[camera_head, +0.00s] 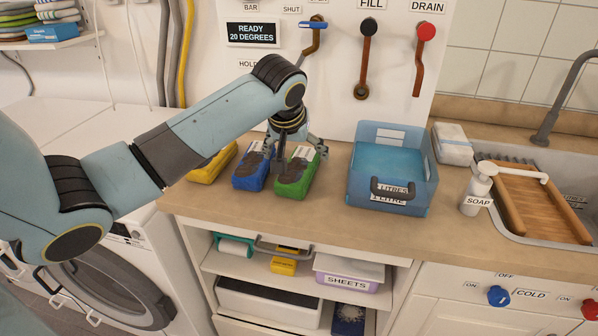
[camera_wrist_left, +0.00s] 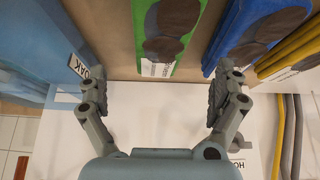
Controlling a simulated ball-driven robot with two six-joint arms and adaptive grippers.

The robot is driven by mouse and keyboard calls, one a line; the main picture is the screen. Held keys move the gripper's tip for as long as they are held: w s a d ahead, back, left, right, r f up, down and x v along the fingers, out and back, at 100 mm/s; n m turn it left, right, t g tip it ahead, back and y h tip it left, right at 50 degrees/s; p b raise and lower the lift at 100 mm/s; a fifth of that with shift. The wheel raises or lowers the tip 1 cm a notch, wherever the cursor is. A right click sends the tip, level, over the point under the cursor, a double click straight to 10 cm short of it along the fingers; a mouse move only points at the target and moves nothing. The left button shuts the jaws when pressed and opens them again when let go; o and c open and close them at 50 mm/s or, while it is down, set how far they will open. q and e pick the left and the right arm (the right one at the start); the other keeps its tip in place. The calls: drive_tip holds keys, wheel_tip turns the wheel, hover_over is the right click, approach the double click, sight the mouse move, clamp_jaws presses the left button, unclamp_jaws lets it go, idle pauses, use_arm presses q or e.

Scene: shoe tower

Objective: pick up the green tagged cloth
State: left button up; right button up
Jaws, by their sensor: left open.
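The green cloth (camera_head: 294,180) is a block-shaped bundle on the wooden counter, with a white tag and dark patches on top. My left gripper (camera_head: 291,148) is over it, fingers pointing down and spread, and partly hides the blue bundle beside it. In the left wrist view the green cloth (camera_wrist_left: 142,25) lies between the spread fingers of my left gripper (camera_wrist_left: 160,88), with its white tag near the lower end. Nothing is held. Contact between fingers and cloth cannot be told. My right gripper is not in view.
A blue bundle (camera_head: 249,181) sits close left of the green one, and a yellow bundle (camera_head: 212,167) beyond it. A blue tray (camera_head: 425,187) stands to the right. A soap bottle (camera_head: 477,190) and sink are farther right. Levers hang on the panel behind.

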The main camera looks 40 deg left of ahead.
sight(299, 165)
use_arm(q)
drive_tip(key=x, duration=0.6)
drive_tip(key=shift+s+d+f, duration=0.1)
drive_tip(key=shift+f, duration=0.15)
drive_tip(key=c, duration=1.4)
